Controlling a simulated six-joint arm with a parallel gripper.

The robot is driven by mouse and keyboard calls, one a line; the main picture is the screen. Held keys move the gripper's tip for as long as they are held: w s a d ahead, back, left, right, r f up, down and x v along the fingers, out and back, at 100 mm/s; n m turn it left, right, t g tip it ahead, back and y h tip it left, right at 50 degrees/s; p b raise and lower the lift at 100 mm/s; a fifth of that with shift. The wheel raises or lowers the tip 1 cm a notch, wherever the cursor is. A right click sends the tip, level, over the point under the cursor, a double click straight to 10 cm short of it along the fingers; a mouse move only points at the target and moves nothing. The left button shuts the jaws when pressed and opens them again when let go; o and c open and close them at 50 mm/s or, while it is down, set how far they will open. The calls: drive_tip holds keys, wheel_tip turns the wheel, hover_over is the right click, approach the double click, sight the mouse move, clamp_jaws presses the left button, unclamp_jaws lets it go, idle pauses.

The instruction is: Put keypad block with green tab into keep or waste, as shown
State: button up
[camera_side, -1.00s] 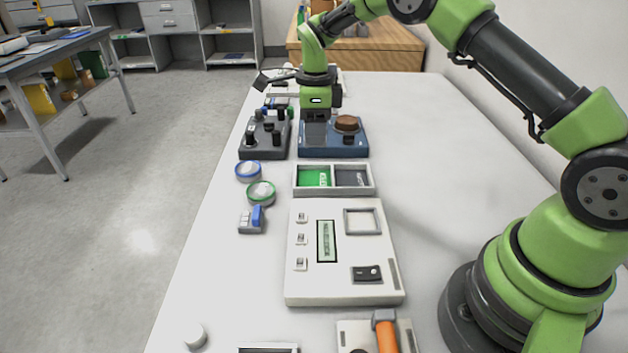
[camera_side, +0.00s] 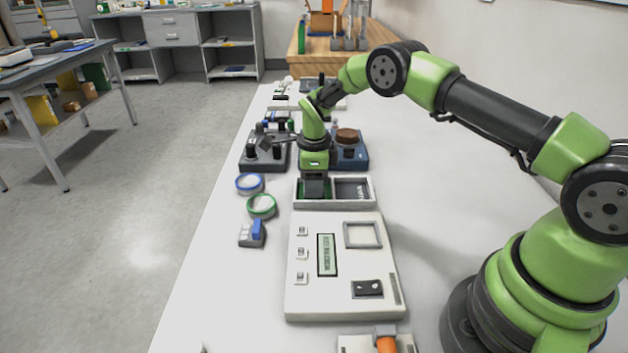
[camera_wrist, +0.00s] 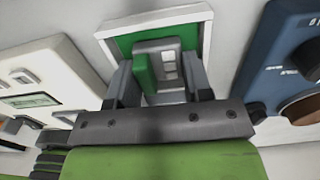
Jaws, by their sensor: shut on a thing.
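The two-part tray (camera_side: 334,206) has a green-floored left compartment and a dark right compartment with small markings. My gripper (camera_side: 316,194) points down at the green compartment. In the wrist view, my gripper (camera_wrist: 160,78) is shut on the keypad block (camera_wrist: 169,62), a grey piece with pale keys and green beside them. The block lies within the outline of the green compartment (camera_wrist: 118,44). I cannot tell whether it touches the floor. In the side view my gripper hides the block and most of the green floor.
The white weighing device (camera_side: 346,291) with a display and a square recess stands in front of the tray. A blue ring (camera_side: 249,184), a green ring (camera_side: 261,206) and a blue-tabbed keypad block (camera_side: 253,233) lie to the left.

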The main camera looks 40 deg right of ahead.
drive_tip(key=o, duration=0.6)
drive_tip(key=shift+f, duration=0.1)
drive_tip(key=shift+o, duration=0.2)
